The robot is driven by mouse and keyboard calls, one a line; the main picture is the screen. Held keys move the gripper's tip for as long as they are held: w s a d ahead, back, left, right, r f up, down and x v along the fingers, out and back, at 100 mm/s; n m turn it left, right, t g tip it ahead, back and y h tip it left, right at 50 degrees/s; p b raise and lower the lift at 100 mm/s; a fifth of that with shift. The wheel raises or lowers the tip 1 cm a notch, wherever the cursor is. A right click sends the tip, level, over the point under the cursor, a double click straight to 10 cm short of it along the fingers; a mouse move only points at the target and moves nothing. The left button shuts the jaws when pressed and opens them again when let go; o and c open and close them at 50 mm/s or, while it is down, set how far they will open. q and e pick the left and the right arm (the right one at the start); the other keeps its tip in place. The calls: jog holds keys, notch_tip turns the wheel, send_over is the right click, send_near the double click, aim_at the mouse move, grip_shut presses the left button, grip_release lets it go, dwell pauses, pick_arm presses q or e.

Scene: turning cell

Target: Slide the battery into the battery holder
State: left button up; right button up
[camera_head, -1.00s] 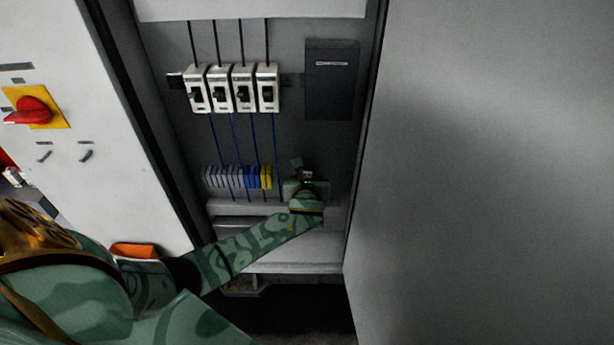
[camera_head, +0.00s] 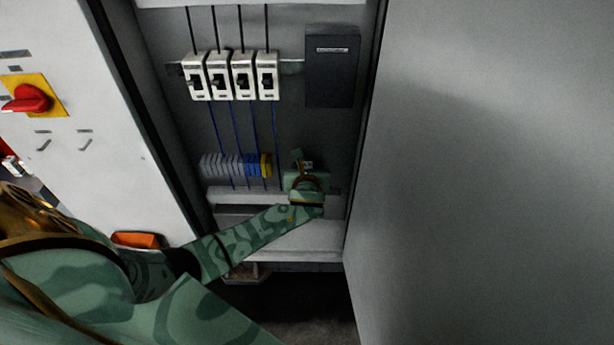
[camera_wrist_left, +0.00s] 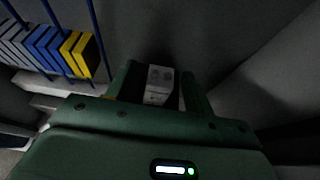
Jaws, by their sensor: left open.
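My left gripper (camera_head: 303,161) is low in the open cabinet, right of the terminal row. In the left wrist view its two green fingers (camera_wrist_left: 160,88) are open, with a small pale block (camera_wrist_left: 159,80) between them in the picture. The block has two faint round marks on its upper face. Nothing else in view is clearly either one. My right gripper is out of view.
Grey, blue and yellow terminals (camera_head: 236,165) stand left of the gripper, with blue wires above. White breakers (camera_head: 231,76) and a dark box (camera_head: 332,66) are higher up. A large grey panel (camera_head: 490,180) bounds the right side. A red rotary switch (camera_head: 27,99) is far left.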

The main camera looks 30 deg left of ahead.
pick_arm(q)
jog(key=p+v, duration=0.1)
jog(key=v, duration=1.4)
jog(key=shift+s+d+r, duration=0.15)
jog(key=shift+s+r, duration=0.05)
jog(key=shift+s, duration=0.05)
jog(key=s+d+f+n+g+h+b, duration=0.15)
jog(key=f+n, duration=0.35)
jog(key=f, duration=0.5)
jog(key=s+f+n+g+h+b, duration=0.1)
jog(key=s+f+n+h+b, duration=0.3)
jog(key=f, duration=0.7)
jog(key=s+d+f+n+g+h, duration=0.1)
jog(key=f+n+g, duration=0.1)
jog(key=f+n, duration=0.6)
jog(key=s+a+f+n+g+b, duration=0.1)
jog(key=s+f+n+g+b, duration=0.2)
jog(key=s+f+b, duration=0.4)
jog(key=s+a+f+n+g+b, duration=0.1)
jog(key=s+f+n+g+b, duration=0.2)
jog(key=s+f, duration=2.3)
jog(key=n+b, duration=0.3)
jog(key=b, duration=0.2)
jog(key=shift+s, duration=0.2)
jog(key=shift+f+h, duration=0.1)
jog(key=shift+h, duration=0.15)
